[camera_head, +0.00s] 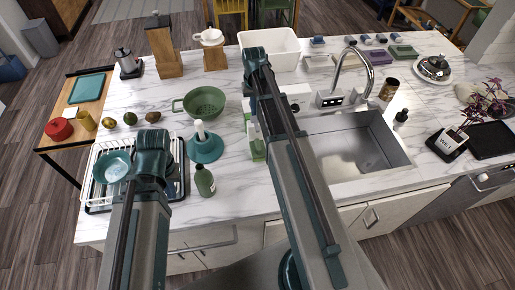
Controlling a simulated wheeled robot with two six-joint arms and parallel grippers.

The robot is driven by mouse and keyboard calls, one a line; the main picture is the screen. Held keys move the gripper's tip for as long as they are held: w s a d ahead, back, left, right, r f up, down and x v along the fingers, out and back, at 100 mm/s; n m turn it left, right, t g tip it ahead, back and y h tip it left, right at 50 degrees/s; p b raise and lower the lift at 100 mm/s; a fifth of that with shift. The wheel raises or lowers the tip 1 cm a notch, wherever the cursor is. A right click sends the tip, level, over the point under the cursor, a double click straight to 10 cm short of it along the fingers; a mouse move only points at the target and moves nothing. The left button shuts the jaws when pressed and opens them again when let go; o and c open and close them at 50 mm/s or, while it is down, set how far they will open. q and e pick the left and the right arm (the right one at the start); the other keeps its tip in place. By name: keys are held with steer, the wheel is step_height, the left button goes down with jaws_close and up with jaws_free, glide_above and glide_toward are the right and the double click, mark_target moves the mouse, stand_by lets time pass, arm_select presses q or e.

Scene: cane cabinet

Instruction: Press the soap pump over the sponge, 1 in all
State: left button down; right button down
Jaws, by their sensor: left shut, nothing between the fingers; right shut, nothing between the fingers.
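A small dark bottle (401,117) with a pale top stands at the right rim of the sink; it may be the soap pump, but it is too small to be sure. A green bottle (205,181) with a dark top stands near the front counter edge, left of centre. Small blue and purple blocks (380,39) and a green block in a tray (404,51) lie at the back right; I cannot tell which is the sponge. My two arms reach over the counter, but their joints and links hide the wrists, and I see no fingertips of either gripper.
The sink (352,150) is empty, with a curved faucet (362,72) behind it. A dish rack (100,188), a green colander (205,103) and a teal stand (206,148) are on the left. A white basin (270,47) stands at the back.

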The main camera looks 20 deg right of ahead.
arm_select(q)
steer(key=shift+r, duration=0.1)
arm_select(e)
steer(key=shift+r, duration=0.1)
